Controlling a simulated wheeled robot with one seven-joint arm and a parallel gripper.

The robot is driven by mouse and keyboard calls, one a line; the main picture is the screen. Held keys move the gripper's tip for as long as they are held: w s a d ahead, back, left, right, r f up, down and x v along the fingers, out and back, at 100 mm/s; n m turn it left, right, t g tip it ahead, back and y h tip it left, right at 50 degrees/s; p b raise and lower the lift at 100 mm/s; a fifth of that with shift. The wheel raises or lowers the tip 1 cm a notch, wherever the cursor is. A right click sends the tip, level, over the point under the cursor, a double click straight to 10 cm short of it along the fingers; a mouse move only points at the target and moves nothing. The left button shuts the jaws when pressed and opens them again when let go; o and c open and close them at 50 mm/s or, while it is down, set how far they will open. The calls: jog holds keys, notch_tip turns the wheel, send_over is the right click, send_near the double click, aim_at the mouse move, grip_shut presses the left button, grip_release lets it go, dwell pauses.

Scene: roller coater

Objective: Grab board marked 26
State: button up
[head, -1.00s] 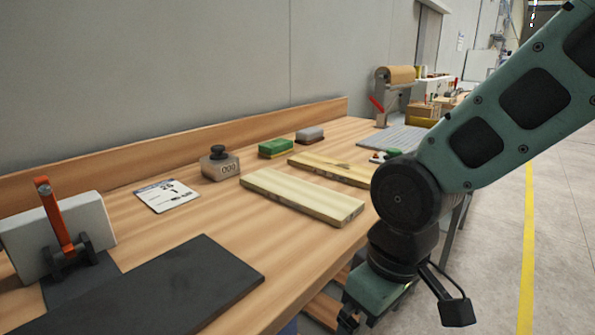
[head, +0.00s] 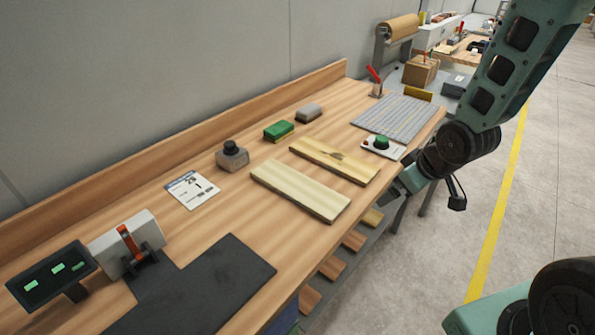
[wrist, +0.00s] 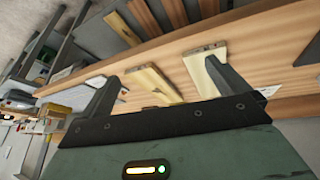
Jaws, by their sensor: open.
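Two pale wooden boards lie flat, side by side, on the bench. The plainer, nearer board (head: 300,190) is on the left, and the board with a dark knot (head: 345,164) is behind it to the right. I cannot read a number 26 on either. My gripper (head: 408,182) hangs by the bench's front edge, right of both boards, partly hidden by my arm. In the wrist view, my gripper (wrist: 161,70) is open and empty, its fingers spread apart. Both boards show beyond the fingers, ends toward the camera; the right finger overlaps one of them.
The wooden bench (head: 225,215) has a raised back edge. Floor at right is clear.

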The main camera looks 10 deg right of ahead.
notch_tip(320, 180, down, 4)
jog(key=a+f+n+t+y, duration=0.1)
jog(key=n+y, duration=0.1)
jog(key=t+y+b, duration=0.5)
jog(key=b, duration=0.6)
send_near(314, 194)
jog(key=shift+w+a+f+n+g+p, duration=0.15)
jog(key=shift+w+a+f+p, duration=0.1)
jog(key=shift+w, duration=0.15)
jog(key=shift+w+a+f+n+g+p, duration=0.15)
jog(key=shift+w+a+p, duration=0.1)
jog(key=shift+w, duration=0.15)
jog(key=shift+p+x, duration=1)
jog(key=shift+x, duration=2.25)
jog(key=shift+w+r, duration=0.1)
jog(key=shift+r, duration=0.05)
jog(key=c, duration=0.9)
